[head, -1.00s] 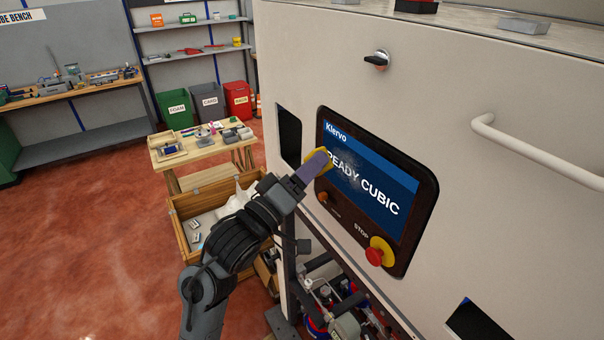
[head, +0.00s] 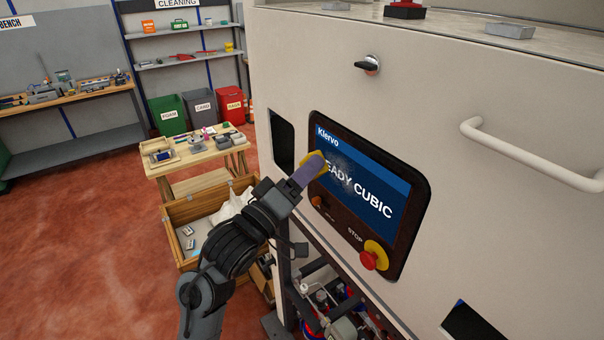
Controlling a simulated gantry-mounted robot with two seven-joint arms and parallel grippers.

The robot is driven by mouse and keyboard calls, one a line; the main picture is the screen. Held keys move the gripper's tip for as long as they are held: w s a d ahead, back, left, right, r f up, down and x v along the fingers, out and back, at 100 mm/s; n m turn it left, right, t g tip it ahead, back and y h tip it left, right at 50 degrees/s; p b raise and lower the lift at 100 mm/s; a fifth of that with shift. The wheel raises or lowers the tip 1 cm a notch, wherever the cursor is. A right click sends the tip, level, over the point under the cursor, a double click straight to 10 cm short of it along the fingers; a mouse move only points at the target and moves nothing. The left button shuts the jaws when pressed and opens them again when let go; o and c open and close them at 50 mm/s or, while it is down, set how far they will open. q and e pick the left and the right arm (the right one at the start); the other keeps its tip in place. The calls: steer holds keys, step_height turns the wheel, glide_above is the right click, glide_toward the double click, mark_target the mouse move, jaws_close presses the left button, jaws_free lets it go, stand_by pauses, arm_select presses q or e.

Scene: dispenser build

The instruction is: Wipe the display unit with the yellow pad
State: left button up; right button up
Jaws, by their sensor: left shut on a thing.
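The display unit (head: 385,179) is a dark-framed panel with a blue screen on the front of the cream machine. Its screen reads "Klervo" and "EADY CUBIC", with the first letter covered. A whitish smudge shows on the screen near its left middle. My left gripper (head: 298,183) is shut on the yellow pad (head: 314,163), which has a purple-grey grip part. The pad is at the left part of the screen; I cannot tell whether it presses on the glass. My right gripper is not in view.
A red stop button (head: 369,260) on a yellow base sits below the screen. A white handle (head: 535,155) sticks out at the right, and a black knob (head: 368,64) is above. A wooden crate (head: 190,222) and a small table (head: 165,172) stand at the left.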

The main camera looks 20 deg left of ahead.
mark_target(365, 190)
arm_select(q)
steer(key=shift+w+d, duration=0.45)
steer(key=shift+w, duration=0.1)
steer(key=shift+s+d+p, duration=0.15)
steer(key=shift+s+d, duration=0.6)
steer(key=shift+d, duration=0.3)
steer(key=shift+s+d+p, duration=0.2)
steer(key=shift+s+d, duration=0.55)
steer(key=shift+d, duration=0.35)
steer(key=shift+s+d+p, duration=0.15)
steer(key=shift+s+d, duration=0.6)
steer(key=shift+d, duration=0.3)
steer(key=shift+s+d, duration=0.55)
steer(key=shift+d, duration=0.25)
steer(key=shift+s+d, duration=0.55)
steer(key=shift+d, duration=0.2)
steer(key=shift+w+p, duration=0.1)
steer(key=shift+p, duration=0.4)
steer(key=shift+w+a+f, duration=0.1)
steer(key=shift+w+a, duration=0.2)
steer(key=shift+a, duration=0.2)
steer(key=shift+w+a+p, duration=0.3)
steer(key=shift+w+a, duration=0.1)
steer(key=shift+a, duration=0.2)
steer(key=shift+w+a+p, duration=0.25)
steer(key=shift+w+a, duration=0.15)
steer(key=shift+a, duration=0.2)
